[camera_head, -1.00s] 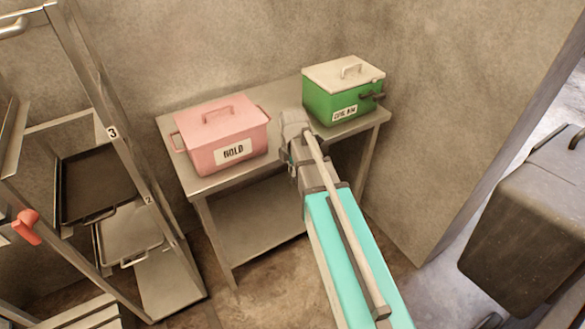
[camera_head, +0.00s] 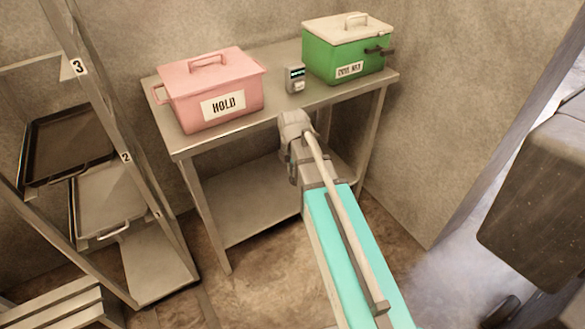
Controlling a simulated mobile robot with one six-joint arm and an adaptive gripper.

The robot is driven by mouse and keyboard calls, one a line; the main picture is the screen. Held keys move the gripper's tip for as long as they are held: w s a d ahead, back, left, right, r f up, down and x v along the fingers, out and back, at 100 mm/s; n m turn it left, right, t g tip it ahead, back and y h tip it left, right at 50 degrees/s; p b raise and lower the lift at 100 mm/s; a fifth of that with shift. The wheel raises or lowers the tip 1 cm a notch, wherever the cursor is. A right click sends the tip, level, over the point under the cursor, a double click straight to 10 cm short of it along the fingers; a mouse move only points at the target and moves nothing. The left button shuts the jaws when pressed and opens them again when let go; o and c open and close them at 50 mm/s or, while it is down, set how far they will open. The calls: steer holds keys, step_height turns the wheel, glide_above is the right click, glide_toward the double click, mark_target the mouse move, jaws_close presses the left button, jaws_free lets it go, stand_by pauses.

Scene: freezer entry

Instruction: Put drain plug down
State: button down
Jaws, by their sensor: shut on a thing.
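My gripper (camera_head: 294,135) is at the far end of my teal arm, in front of the steel table's front edge and between the two boxes. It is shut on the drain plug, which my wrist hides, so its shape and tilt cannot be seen. A green box (camera_head: 328,62) with a cream lid stands at the right of the table (camera_head: 275,99). A dark fitting sticks out of the box's right side. A pink box (camera_head: 190,107) labelled HOLD stands at the left.
A small grey device (camera_head: 295,80) with a lit display stands between the boxes. A rack with trays (camera_head: 70,143) is at the left. A large dark bin (camera_head: 535,200) is at the right, with mist on the floor beside it. The table's lower shelf (camera_head: 250,205) looks bare.

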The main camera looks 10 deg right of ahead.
step_height(320, 180, down, 26)
steer(key=s+n+b, duration=0.2)
steer(key=s+b, duration=0.1)
steer(key=b, duration=2.2)
steer(key=shift+a+n, duration=0.15)
steer(key=shift+n, duration=0.25)
steer(key=shift+s+f, duration=0.1)
